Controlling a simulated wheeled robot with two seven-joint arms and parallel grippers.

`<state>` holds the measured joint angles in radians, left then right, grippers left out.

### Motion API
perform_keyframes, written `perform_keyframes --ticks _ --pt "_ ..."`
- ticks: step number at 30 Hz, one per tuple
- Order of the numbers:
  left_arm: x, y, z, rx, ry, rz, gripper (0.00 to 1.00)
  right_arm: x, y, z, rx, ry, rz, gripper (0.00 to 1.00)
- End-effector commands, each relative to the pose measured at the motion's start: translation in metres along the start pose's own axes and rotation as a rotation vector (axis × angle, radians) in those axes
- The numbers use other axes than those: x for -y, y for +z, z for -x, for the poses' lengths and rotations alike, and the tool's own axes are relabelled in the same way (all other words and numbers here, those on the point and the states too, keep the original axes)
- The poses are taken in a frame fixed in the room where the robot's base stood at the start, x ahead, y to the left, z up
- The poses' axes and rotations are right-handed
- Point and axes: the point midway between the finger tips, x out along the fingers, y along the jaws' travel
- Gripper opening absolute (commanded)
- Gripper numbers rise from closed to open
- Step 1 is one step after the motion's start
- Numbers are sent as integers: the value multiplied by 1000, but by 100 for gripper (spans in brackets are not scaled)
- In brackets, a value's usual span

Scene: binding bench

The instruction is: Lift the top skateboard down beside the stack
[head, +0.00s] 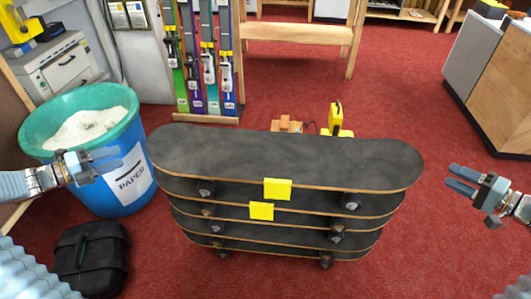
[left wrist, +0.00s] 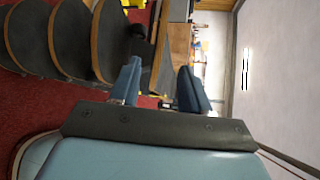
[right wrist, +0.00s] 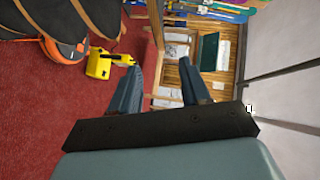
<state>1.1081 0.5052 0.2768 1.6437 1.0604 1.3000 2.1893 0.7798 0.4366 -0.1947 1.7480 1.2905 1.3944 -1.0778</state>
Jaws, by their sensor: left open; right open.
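A stack of several black-topped skateboards stands on the red floor in the middle of the head view, with the top skateboard (head: 285,158) lying level across it. Yellow tags hang at the front edges of the upper boards. My left gripper (head: 105,163) is open and empty, left of the stack and in front of the blue bin. My right gripper (head: 460,180) is open and empty, to the right of the stack and apart from it. Board ends of the stack (left wrist: 70,40) show at the upper left of the left wrist view. Dark board ends (right wrist: 95,18) also show in the right wrist view.
A blue paper bin (head: 120,195) stands close on the left, with a black case (head: 90,258) on the floor below it. A yellow tool (head: 336,118) is behind the stack. Skis on a rack (head: 208,70) stand further back. Red floor right of the stack is clear.

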Motion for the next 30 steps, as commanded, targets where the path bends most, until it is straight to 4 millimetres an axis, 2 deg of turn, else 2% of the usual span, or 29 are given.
perform_keyframes --ticks 7,11,14,24,30 --pt "0 0 -1 -2 1 -1 46 0 0 -1 1 1 -2 46" --pt "0 -1 -10 -3 1 -1 46 -1 0 -9 2 1 -3 46" --pt "0 -1 -23 -5 0 0 46 0 1 -23 4 0 -3 46" --pt "-1 -2 -90 -6 0 -1 46 -1 2 -90 5 0 -3 46" --pt "-1 -1 -121 -3 1 -1 46 -1 1 -121 4 2 -3 46"
